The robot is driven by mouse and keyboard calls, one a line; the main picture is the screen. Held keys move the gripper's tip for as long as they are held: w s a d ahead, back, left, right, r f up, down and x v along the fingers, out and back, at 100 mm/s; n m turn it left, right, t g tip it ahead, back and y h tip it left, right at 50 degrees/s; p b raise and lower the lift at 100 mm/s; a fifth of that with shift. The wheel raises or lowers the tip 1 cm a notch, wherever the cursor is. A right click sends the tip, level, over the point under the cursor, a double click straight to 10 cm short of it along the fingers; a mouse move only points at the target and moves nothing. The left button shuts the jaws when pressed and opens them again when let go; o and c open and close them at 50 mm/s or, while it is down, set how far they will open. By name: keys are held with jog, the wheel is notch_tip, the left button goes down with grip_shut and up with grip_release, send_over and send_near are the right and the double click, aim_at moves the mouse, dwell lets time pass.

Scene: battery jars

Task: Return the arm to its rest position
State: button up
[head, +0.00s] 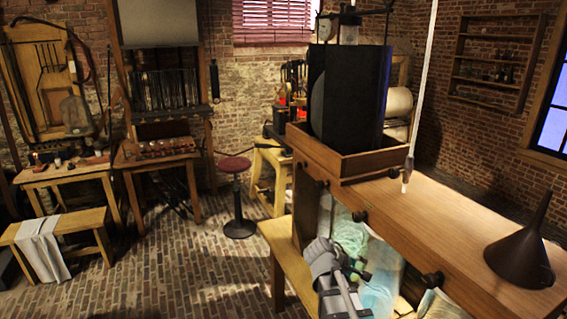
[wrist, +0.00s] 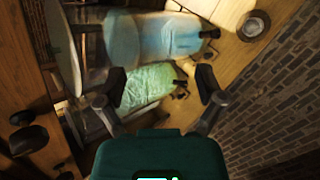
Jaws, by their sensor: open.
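My gripper (wrist: 161,82) is open in the wrist view, its two dark fingers spread wide with nothing held between them. Beyond the fingers, a glass jar with pale green contents (wrist: 150,84) shows through the gap. A jar with pale blue contents (wrist: 150,38) lies above it in that picture. Both jars also show in the head view, the green one (head: 351,236) and the blue one (head: 381,287), under the wooden cabinet top. Grey parts of my arm stand in front of them there. The exact distance between fingers and jars cannot be told.
A wooden cabinet (head: 455,222) fills the right, with a dark funnel (head: 520,258) and a tall black box (head: 347,98) on top. A low wooden bench (head: 278,238) stands beside it.

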jog(key=s+a+f+m+g+y+b, duration=0.2)
jog(key=s+a+f+m+y+b, duration=0.3)
jog(key=s+a+f+m+y, duration=0.3)
jog(key=shift+s+a+f+g+y, duration=0.3)
jog(key=shift+s+a+f+y, duration=0.3)
jog(key=shift+s+a+f, duration=0.9)
jog(key=shift+w+d+f, duration=0.3)
jog(key=shift+d+f, duration=0.05)
jog(key=shift+d, duration=0.25)
dwell(0.7)
